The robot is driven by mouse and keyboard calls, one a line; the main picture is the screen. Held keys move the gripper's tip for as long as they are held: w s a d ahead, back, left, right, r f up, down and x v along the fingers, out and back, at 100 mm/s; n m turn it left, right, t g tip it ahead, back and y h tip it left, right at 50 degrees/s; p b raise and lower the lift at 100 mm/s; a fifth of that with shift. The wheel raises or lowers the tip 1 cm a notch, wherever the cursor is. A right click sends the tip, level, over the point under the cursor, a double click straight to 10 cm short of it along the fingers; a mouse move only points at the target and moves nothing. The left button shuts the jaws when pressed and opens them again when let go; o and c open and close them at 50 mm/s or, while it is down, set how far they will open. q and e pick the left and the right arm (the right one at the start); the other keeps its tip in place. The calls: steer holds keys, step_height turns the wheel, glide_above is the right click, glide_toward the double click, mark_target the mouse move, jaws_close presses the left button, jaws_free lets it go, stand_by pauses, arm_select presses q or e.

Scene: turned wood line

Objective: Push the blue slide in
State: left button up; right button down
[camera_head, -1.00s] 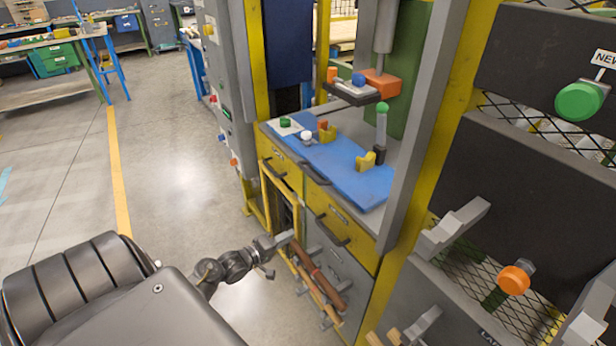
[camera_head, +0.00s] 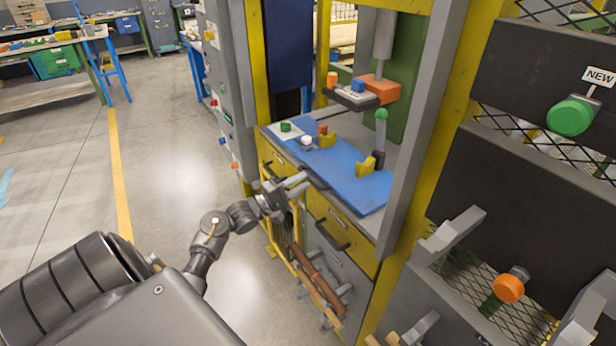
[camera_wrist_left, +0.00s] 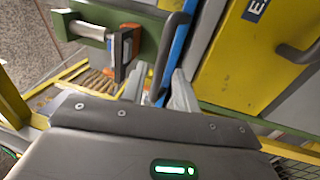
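The blue slide (camera_head: 345,175) is a flat blue board on the workbench, its front edge out past the grey bench edge. A dark bar handle (camera_head: 316,177) is at its front; it also shows in the left wrist view (camera_wrist_left: 171,38), beside the thin blue edge of the slide (camera_wrist_left: 179,45). My left gripper (camera_head: 303,181) is at the handle, fingers apart. In the wrist view the handle's near end lies between the open fingers (camera_wrist_left: 158,88); I cannot tell whether they touch it. My right gripper is out of view.
Yellow blocks (camera_head: 367,166), a white knob (camera_head: 307,142) and a green-knobbed post (camera_head: 381,140) stand on or near the slide. Yellow drawers (camera_head: 340,238) are below. Open floor lies left.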

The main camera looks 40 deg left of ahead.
mark_target(308, 178)
arm_select(q)
steer(key=shift+x, duration=1.7)
jaws_close()
